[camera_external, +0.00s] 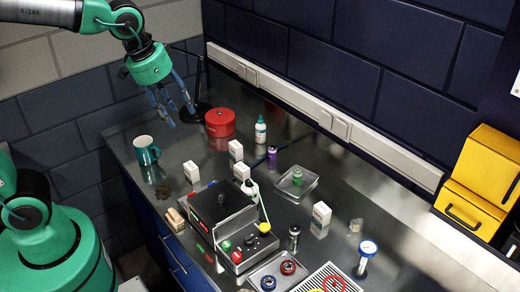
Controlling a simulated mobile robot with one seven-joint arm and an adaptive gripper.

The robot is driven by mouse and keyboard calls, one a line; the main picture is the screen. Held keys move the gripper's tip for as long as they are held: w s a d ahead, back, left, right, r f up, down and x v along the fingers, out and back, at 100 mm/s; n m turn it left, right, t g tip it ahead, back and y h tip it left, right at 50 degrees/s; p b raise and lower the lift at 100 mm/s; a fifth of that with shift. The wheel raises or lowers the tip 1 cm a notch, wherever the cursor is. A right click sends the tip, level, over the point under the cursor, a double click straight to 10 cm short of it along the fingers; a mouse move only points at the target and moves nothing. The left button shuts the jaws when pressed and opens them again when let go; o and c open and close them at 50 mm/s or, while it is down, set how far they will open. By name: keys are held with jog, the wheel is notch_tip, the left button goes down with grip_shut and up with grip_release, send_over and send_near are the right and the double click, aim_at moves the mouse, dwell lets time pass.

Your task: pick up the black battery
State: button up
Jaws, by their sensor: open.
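My gripper (181,117) is open and empty, with its blue fingers pointing down above the far left end of the bench, left of a round red tin. A small dark upright cylinder with a pale top (294,237) stands to the right of the black device; it may be the black battery, but it is too small to be sure. It stands well away from my gripper, toward the front right. A purple and dark cylinder (272,157) stands near the middle of the bench.
The red tin (220,123), teal mug (146,150) and black stand (199,100) are near my gripper. Several white boxes (191,171), a black device with buttons (226,217), a clear tray (297,192) and a metal tray (262,273) crowd the bench. Yellow cases (478,190) stand right.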

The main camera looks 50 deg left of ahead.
jog(key=w+d+f+g+p, duration=0.1)
jog(key=w+d+f, duration=0.2)
jog(key=w+d, duration=0.45)
jog(key=m+g+p, duration=0.2)
jog(key=g+p, duration=0.1)
send_over(295, 228)
notch_tip(295, 228, down, 19)
jog(key=shift+y, duration=0.3)
jog(key=shift+f, duration=4.25)
jog(key=shift+f, duration=2.6)
